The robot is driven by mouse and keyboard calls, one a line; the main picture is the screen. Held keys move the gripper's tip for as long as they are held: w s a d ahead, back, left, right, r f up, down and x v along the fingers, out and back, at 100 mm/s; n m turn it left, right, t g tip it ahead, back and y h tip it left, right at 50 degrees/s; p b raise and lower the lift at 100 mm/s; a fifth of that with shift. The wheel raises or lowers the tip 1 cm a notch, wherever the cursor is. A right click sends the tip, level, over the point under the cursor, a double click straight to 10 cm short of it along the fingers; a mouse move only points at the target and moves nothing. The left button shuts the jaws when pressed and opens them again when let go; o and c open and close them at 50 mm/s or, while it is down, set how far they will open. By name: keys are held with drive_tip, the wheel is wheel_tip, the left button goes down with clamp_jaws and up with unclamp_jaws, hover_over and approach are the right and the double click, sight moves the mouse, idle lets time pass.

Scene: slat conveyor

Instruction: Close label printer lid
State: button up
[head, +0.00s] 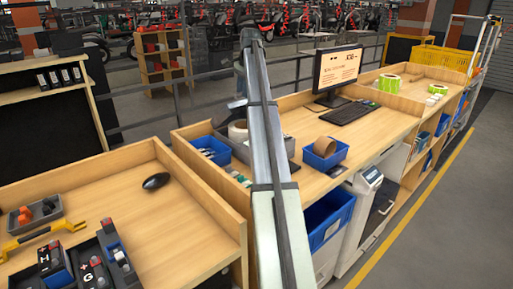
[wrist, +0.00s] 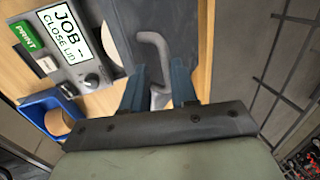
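The label printer (wrist: 113,30) fills the upper left of the wrist view. Its panel has a screen (wrist: 76,33) reading "JOB -- CLOSE LID", a green PRINT button (wrist: 27,36) and a dark knob (wrist: 92,80). A grey curved handle (wrist: 160,46) shows at the upper middle, beside the dark printer side. My gripper (wrist: 159,72) has its two blue fingers apart, one on each side of the handle's lower part; I cannot tell whether they touch it. In the head view my arm covers most of the printer area, and the lid's angle is unclear.
A blue bin (head: 325,154) with a brown roll stands right of my arm on the wooden bench (head: 300,118). A monitor (head: 337,70) and keyboard (head: 351,112) stand behind it. Another blue bin (head: 211,150) is left. The left table (head: 137,212) has free room around a mouse (head: 155,181).

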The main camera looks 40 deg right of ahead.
drive_tip(key=shift+s, duration=0.1)
drive_tip(key=shift+s+f, duration=0.55)
drive_tip(key=shift+s, duration=0.2)
drive_tip(key=shift+s+f, duration=0.5)
drive_tip(key=shift+s, duration=0.25)
drive_tip(key=s+f, duration=0.2)
drive_tip(key=shift+s+f, duration=0.3)
idle(0.5)
